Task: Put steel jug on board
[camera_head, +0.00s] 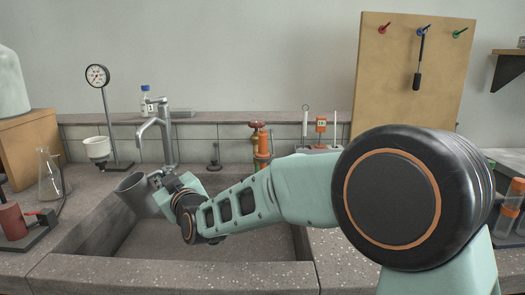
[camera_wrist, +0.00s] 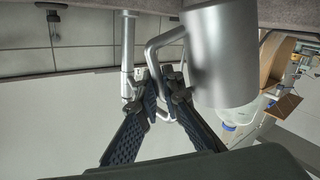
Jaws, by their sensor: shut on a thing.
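The steel jug (camera_head: 138,195) is a grey metal cylinder, held tilted over the left part of the sink basin. My gripper (camera_head: 163,186) is at its right side. In the wrist view my gripper (camera_wrist: 163,88) is shut on the handle of the jug (camera_wrist: 222,60). The jug's body lies to the right of the fingers there. A light wooden board (camera_head: 400,70) stands upright at the back right, apart from the jug. It carries red, blue and green pegs, and a dark-handled tool hangs from the blue one.
The stone sink (camera_head: 190,275) is below my arm. A steel tap (camera_head: 168,135) stands close behind the jug. A glass flask (camera_head: 50,185) and a red cylinder on a stand (camera_head: 12,222) are at left. An orange valve pipe (camera_head: 262,145) is behind my arm. A tube rack (camera_head: 507,210) is at right.

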